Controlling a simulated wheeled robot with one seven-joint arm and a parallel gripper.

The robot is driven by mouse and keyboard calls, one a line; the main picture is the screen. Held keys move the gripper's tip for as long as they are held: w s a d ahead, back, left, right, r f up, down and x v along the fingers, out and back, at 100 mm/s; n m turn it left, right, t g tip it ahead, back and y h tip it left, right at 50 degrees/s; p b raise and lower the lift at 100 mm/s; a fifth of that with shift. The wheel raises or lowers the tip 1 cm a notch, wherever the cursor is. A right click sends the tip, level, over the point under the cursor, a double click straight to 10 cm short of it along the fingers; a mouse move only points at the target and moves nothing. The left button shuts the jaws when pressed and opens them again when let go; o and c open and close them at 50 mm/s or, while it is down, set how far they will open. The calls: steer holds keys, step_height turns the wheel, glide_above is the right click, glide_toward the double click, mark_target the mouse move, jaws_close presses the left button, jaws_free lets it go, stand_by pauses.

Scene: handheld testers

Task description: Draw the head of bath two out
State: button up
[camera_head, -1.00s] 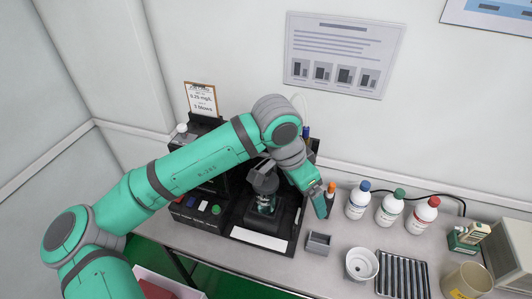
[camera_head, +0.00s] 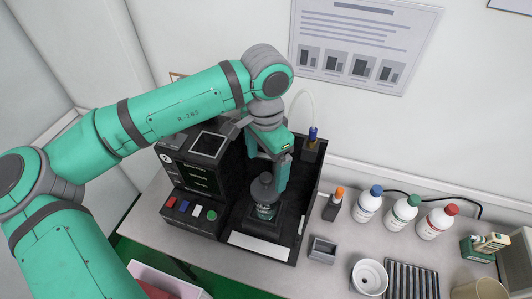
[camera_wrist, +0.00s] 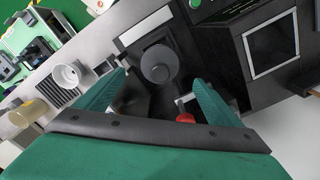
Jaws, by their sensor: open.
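A black bench unit (camera_head: 232,205) carries a dark round head (camera_head: 262,186) on top of a clear vessel (camera_head: 264,211). In the wrist view the head (camera_wrist: 159,64) is a dark disc ahead of my fingers. My gripper (camera_head: 279,183) is just right of the head in the head view, pointing down. In the wrist view my gripper (camera_wrist: 160,80) has its two teal fingers spread, with nothing held between them. Whether a finger touches the head is unclear.
A blue-topped probe (camera_head: 312,138) stands at the unit's back right. An orange-topped holder (camera_head: 334,205), a small grey box (camera_head: 322,250), three bottles (camera_head: 402,212), a white bowl (camera_head: 369,277) and a ribbed rack (camera_head: 412,281) lie to the right. A red part (camera_wrist: 185,118) shows near my fingers.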

mark_target(266, 176)
step_height(266, 176, down, 10)
steer(key=shift+f, duration=0.2)
stand_by(0.3)
steer(key=shift+c, duration=0.7)
steer(key=shift+w, duration=0.1)
steer(key=c, duration=1.3)
steer(key=shift+d+r, duration=0.1)
steer(key=shift+r, duration=0.1)
steer(key=shift+c, duration=0.3)
steer(key=shift+r, duration=2.15)
